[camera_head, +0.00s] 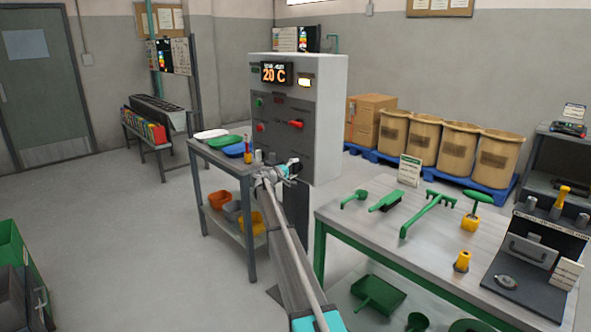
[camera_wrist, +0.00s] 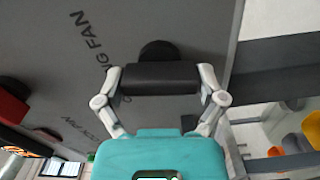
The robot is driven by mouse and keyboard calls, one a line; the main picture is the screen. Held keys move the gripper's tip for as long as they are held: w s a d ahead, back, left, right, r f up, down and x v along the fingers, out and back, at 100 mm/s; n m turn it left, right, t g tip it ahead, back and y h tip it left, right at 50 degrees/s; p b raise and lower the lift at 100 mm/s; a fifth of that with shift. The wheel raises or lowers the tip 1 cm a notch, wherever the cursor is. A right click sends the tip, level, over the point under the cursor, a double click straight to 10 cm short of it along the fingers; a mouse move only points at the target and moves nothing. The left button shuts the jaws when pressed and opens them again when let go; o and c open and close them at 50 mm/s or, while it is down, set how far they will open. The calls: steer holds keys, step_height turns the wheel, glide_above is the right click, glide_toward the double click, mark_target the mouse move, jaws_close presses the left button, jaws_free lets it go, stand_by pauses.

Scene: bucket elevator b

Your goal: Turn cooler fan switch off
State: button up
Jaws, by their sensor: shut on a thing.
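The grey control cabinet (camera_head: 325,120) stands in the middle of the head view, with a display reading 20 C and red switches on its front. In the wrist view, a black switch handle (camera_wrist: 158,78) with a round dark base sits on the grey panel (camera_wrist: 185,25), beside a label partly legible as "NG FAN". My gripper (camera_wrist: 160,88) is shut on this handle, with one finger at each end. In the head view my gripper (camera_head: 292,167) is low at the cabinet's front; the switch there is hidden by it.
A red switch (camera_wrist: 12,108) lies at the left of the wrist view. A side table (camera_head: 195,150) with coloured plates stands left of my arm. A green-framed table (camera_head: 345,220) with green tools is close on the right. Open floor lies to the left.

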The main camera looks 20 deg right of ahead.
steer(key=shift+w+n, duration=0.2)
steer(key=shift+n, duration=0.6)
steer(key=o, duration=0.8)
steer(key=shift+s, duration=0.1)
steer(key=shift+s+a, duration=0.25)
steer(key=shift+a, duration=0.25)
steer(key=v, duration=1)
steer(key=shift+s+a, duration=0.1)
steer(key=shift+a, duration=0.25)
